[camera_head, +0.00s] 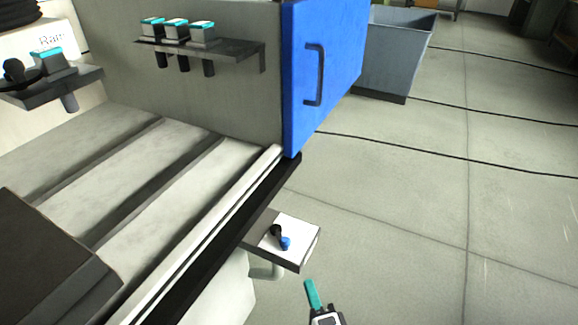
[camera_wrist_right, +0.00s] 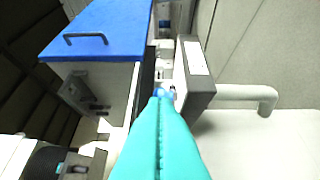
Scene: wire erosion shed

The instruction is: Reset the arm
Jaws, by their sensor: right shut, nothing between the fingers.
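My right gripper (camera_head: 310,286) is at the bottom of the head view, its teal fingers shut and empty. It stands apart from, below and right of, a small white-topped box (camera_head: 303,240) that carries a blue knob (camera_head: 285,243) and a black knob (camera_head: 276,230). In the right wrist view the teal fingers (camera_wrist_right: 159,102) are pressed together and point toward the box (camera_wrist_right: 196,72). The blue knob (camera_wrist_right: 162,91) shows just past the fingertips and is partly hidden by them. My left gripper is not in view.
The machine has a blue door (camera_head: 325,70) with a dark handle. A shelf (camera_head: 225,50) on its wall holds several teal-topped blocks. A grey bin (camera_head: 395,50) stands behind the door. Dark cables (camera_head: 440,150) cross the floor, which is otherwise open at right.

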